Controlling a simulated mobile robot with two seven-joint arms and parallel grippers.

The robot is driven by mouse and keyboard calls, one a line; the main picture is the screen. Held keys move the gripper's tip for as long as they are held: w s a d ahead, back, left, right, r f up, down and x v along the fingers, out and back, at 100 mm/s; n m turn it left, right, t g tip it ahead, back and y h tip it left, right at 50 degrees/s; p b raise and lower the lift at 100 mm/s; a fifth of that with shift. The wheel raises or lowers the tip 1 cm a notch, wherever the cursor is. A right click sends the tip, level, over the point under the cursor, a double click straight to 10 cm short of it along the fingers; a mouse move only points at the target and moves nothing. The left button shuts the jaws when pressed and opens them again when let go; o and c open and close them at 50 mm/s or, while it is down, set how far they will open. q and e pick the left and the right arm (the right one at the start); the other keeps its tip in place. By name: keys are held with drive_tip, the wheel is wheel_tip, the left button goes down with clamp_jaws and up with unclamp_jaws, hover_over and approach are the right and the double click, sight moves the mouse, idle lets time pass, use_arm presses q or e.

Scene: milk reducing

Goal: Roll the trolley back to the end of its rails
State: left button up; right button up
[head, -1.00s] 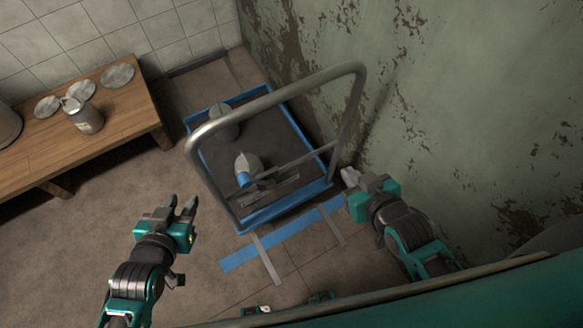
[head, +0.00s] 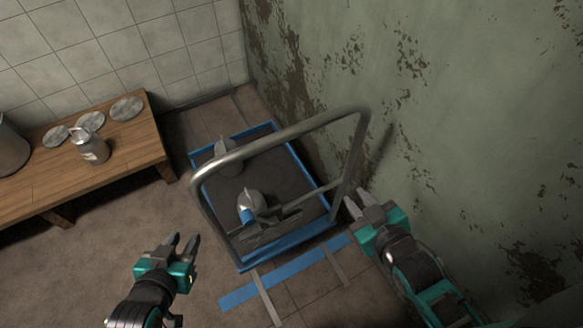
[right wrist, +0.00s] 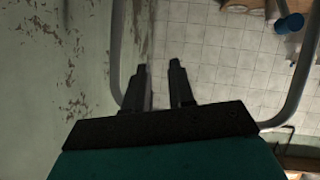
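The trolley has a dark deck with a blue rim (head: 290,262) and a tall grey metal hoop handle (head: 285,133). It stands by the green wall in the head view. Two pale rail strips (head: 265,298) show on the floor at its near end. My right gripper (head: 357,204) is open and empty just right of the handle's right upright; I cannot tell if they touch. In the right wrist view its fingers (right wrist: 160,72) are apart, with the hoop's bars to both sides. My left gripper (head: 181,244) is open and empty, left of the trolley and apart from it.
A grey can with a blue patch (head: 250,203) and another grey can (head: 226,160) stand on the deck. A blue floor stripe (head: 290,274) crosses the strips. A wooden bench (head: 120,150) with a metal can (head: 90,146) stands left. The peeling wall (head: 450,130) is close on the right.

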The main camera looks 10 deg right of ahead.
sight(287, 135)
drive_tip(key=o, duration=0.3)
drive_tip(key=w+r+n+t+y, duration=0.1)
drive_tip(key=n, duration=0.1)
drive_tip(key=w+r+n+t+y+b, duration=0.1)
drive_tip(key=n, duration=0.2)
drive_tip(key=w+r+n+t, duration=0.1)
drive_tip(key=r+n, duration=0.1)
drive_tip(key=shift+w+a+y+b, duration=0.2)
drive_tip(key=shift+y+b, duration=0.1)
drive_tip(key=shift+y, duration=0.1)
drive_tip(key=shift+o, duration=1)
drive_tip(key=a+r+n+y, duration=0.1)
drive_tip(key=n+y, duration=0.1)
drive_tip(key=n, duration=0.2)
drive_tip(key=a+r+n+y+b, duration=0.1)
drive_tip(key=n+y, duration=0.2)
drive_tip(key=n, duration=0.2)
drive_tip(key=s+a+r+n+y, duration=0.1)
drive_tip(key=n+y, duration=0.1)
drive_tip(key=n, duration=0.2)
drive_tip(key=shift+a+r+n+y+b, duration=0.35)
drive_tip(key=shift+r+n+y, duration=0.05)
drive_tip(key=shift+n+g+y, duration=0.4)
drive_tip(key=shift+n+g, duration=0.1)
drive_tip(key=shift+g, duration=0.1)
drive_tip(key=p+x, duration=0.1)
drive_tip(key=x, duration=1.2)
drive_tip(key=shift+s+a+r+p, duration=0.1)
drive_tip(key=shift+s+r+p, duration=0.1)
drive_tip(key=shift+p, duration=0.1)
